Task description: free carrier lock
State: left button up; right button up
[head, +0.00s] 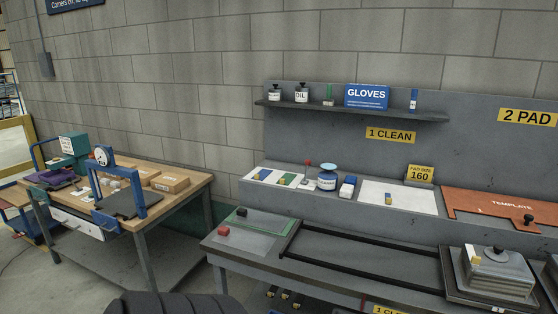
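A carriage (455,292) sits at the right end of two dark parallel rails (345,267) on the grey bench. It bears a stack of grey plates (497,272) with a black knob (497,249) on top and a yellow-and-white piece at its left corner. I cannot tell which part is the carrier lock, or whether it is engaged. A small red part (362,302) shows at the bench's front edge below the rails; its function is unclear. Neither of my grippers is in view.
Behind the rails, a ledge holds a white sheet (405,201), a jar (327,181) and an orange template (480,204). A red block (223,231) lies at the bench's left end. A wooden table (185,203) with a blue-framed press stands left. The rails' middle looks clear.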

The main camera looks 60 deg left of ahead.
aim_at(308, 162)
jog(key=u, duration=1.85)
jog(key=i+j+z, duration=0.3)
jog(key=j, duration=0.35)
jog(key=i+j+z, duration=0.15)
jog(key=j, duration=0.2)
